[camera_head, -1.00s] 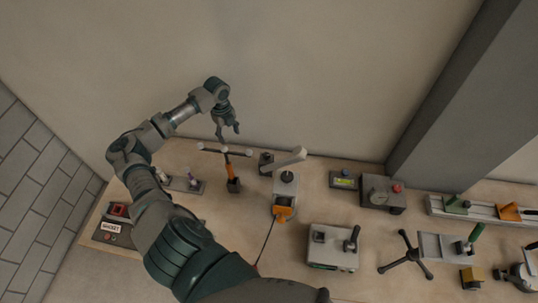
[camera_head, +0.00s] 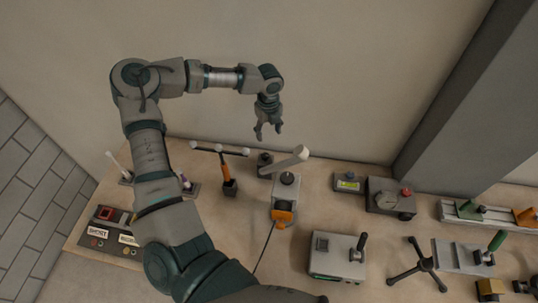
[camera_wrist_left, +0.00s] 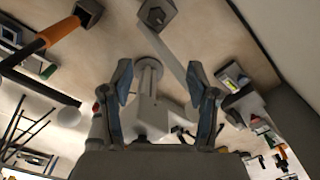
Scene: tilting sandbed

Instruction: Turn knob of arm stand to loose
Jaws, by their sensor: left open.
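The arm stand (camera_head: 285,187) is a pale grey device with a white arm slanting up to the right and an orange part at its front. It stands near the back middle of the bench. In the left wrist view a round grey knob-like disc (camera_wrist_left: 150,66) tops a pale column, between and beyond my fingers. My left gripper (camera_head: 268,133) is open and empty, pointing down above and slightly behind the stand, apart from it. Its two fingers (camera_wrist_left: 160,92) also show spread in the left wrist view. My right gripper is not seen.
An orange-handled tool with a white-tipped crossbar (camera_head: 226,170) stands left of the stand. A small dark block (camera_head: 265,160) sits behind it. A grey box with a lever (camera_head: 337,257) is at the front right. A box with a red button (camera_head: 391,198) stands farther right.

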